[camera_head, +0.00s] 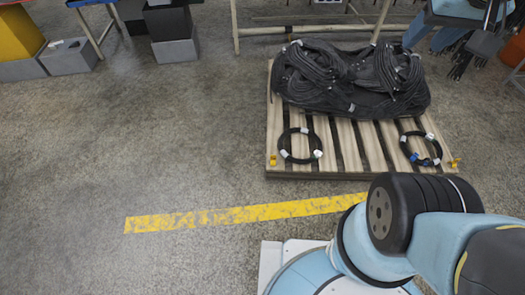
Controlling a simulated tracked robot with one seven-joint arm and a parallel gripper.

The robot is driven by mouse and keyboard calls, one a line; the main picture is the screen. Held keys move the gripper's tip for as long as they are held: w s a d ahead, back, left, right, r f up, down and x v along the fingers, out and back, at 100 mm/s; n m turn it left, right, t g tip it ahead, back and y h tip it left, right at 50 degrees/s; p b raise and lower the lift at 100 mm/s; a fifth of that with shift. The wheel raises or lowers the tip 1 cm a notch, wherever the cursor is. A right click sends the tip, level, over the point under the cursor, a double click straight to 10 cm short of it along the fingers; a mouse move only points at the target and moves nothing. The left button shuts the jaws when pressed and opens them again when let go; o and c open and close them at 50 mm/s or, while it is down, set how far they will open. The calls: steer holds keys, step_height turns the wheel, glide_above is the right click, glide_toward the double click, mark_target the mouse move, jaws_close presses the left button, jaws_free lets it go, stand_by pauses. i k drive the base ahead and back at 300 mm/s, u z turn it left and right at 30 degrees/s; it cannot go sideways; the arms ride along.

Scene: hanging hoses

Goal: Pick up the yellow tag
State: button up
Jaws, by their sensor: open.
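Two small yellow tags are at the front corners of the wooden pallet (347,170). One yellow tag (273,159) is at the front left corner, and the other yellow tag (456,163) is at the front right corner. My blue and black arm fills the bottom right and runs out past the right edge. I cannot make out my gripper. Both tags show clear of the arm.
A pile of black hoses (350,80) covers the back of the pallet. Two black hose coils, left (300,146) and right (421,148), lie at its front. A yellow floor stripe (240,214) crosses in front. The left floor is clear. Grey boxes (70,56) stand top left.

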mark_target(273, 158)
steer(key=z, duration=0.15)
steer(key=i, duration=0.95)
steer(key=u, duration=0.05)
